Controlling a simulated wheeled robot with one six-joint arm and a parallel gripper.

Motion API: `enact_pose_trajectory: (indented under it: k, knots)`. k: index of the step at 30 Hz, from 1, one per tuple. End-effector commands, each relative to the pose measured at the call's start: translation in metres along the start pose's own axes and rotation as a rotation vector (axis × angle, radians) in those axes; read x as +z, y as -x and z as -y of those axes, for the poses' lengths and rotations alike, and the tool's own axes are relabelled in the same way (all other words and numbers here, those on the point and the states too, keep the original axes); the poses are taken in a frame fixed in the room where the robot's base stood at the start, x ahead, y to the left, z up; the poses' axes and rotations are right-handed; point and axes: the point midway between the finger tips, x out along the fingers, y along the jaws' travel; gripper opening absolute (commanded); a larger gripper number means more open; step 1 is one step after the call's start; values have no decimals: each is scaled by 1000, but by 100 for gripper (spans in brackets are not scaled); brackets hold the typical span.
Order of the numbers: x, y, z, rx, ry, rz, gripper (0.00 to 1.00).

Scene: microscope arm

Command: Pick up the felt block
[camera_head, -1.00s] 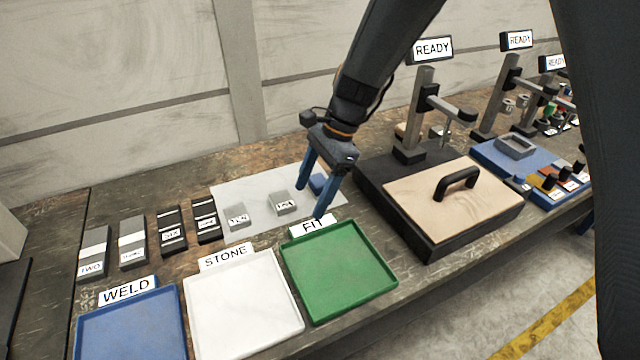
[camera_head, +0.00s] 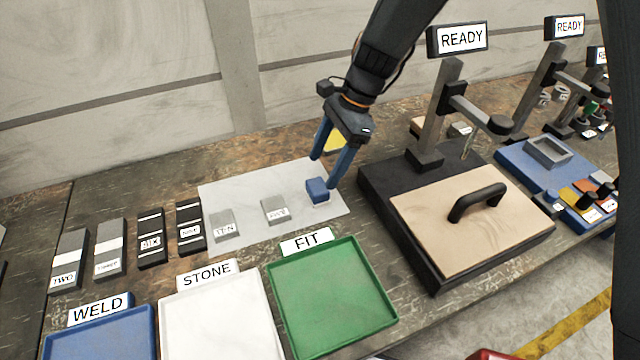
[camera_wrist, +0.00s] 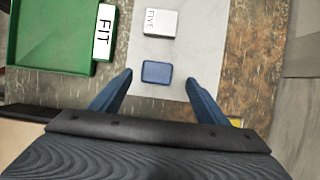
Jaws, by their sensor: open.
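The felt block, seen as a small blue block (camera_head: 317,188), lies on the light grey mat (camera_head: 240,185) near its right end. It also shows in the wrist view (camera_wrist: 157,71), beside a grey block marked FIVE (camera_wrist: 160,22). My gripper (camera_head: 325,170) is open and empty, with its blue fingers pointing down close to the blue block at its back and right. In the wrist view the two fingertips (camera_wrist: 159,78) are wide apart, on either side of the blue block. Whether they touch the mat cannot be told.
A green tray marked FIT (camera_head: 335,300), a white STONE tray (camera_head: 215,325) and a blue WELD tray (camera_head: 100,335) stand in front. Dark and grey labelled blocks (camera_head: 150,238) stand left. A black-based wooden board with a handle (camera_head: 470,225) and a READY stand (camera_head: 450,105) are right.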

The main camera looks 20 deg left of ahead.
Motion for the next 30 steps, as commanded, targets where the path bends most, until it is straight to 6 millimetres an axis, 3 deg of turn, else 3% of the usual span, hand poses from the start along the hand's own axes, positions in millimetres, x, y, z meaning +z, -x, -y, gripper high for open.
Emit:
enact_pose_trajectory:
  k: [18, 27, 30]
  knots:
    - [1, -68, -6, 3, 0, 0, 69]
    - [0, -72, -5, 1, 1, -1, 69]
    - [0, -72, -5, 1, 1, -1, 52]
